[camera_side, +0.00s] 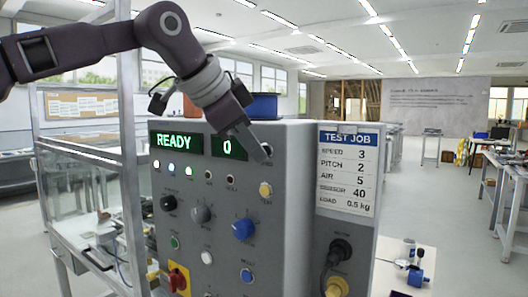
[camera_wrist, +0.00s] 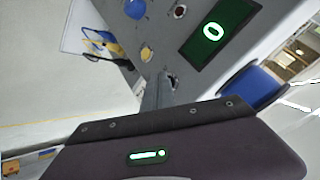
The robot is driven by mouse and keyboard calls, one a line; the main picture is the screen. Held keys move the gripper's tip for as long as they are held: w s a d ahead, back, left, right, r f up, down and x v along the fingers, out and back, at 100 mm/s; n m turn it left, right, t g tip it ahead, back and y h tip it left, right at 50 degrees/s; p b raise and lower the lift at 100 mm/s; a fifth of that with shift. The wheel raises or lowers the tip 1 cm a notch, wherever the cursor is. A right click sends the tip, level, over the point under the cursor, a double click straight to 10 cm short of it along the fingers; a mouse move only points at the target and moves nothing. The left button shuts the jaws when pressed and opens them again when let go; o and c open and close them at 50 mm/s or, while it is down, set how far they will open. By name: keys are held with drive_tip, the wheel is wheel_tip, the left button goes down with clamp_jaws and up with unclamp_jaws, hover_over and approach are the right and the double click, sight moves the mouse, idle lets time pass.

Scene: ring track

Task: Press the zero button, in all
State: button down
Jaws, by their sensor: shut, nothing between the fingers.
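My gripper (camera_side: 262,155) is shut and empty, its fingertips at the upper right of the grey control panel's front, just right of the green display (camera_side: 229,146) reading 0. A small dark round fitting (camera_wrist: 173,81) shows right at the fingertips in the wrist view. It sits where a zero button could be, but its label is mostly hidden behind the fingers and cannot be read. I cannot tell whether the fingers touch it. The other display (camera_side: 174,140) reads READY. The 0 display also shows in the wrist view (camera_wrist: 213,31).
Below the fingertips is a yellow button (camera_side: 265,190), then a blue knob (camera_side: 243,229). A red emergency stop (camera_side: 178,279) is at lower left. A TEST JOB card (camera_side: 348,175) is on the panel's right side. A blue spool (camera_side: 262,107) stands on top, behind my gripper.

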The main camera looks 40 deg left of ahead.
idle(0.4)
drive_tip(key=shift+s, duration=0.75)
drive_tip(key=s, duration=0.5)
idle(0.8)
drive_tip(key=s+a+f+n+g, duration=0.1)
drive_tip(key=s+a+f+n, duration=0.1)
drive_tip(key=s+f, duration=0.5)
drive_tip(key=s+a+f+n+g, duration=0.1)
drive_tip(key=s+a+f+n, duration=0.2)
drive_tip(key=s+f, duration=0.4)
drive_tip(key=s+a+f+n+g+y, duration=0.1)
drive_tip(key=s+a+f+n, duration=0.2)
drive_tip(key=s+f, duration=0.5)
drive_tip(key=shift+s+n, duration=0.3)
drive_tip(key=shift+s, duration=0.5)
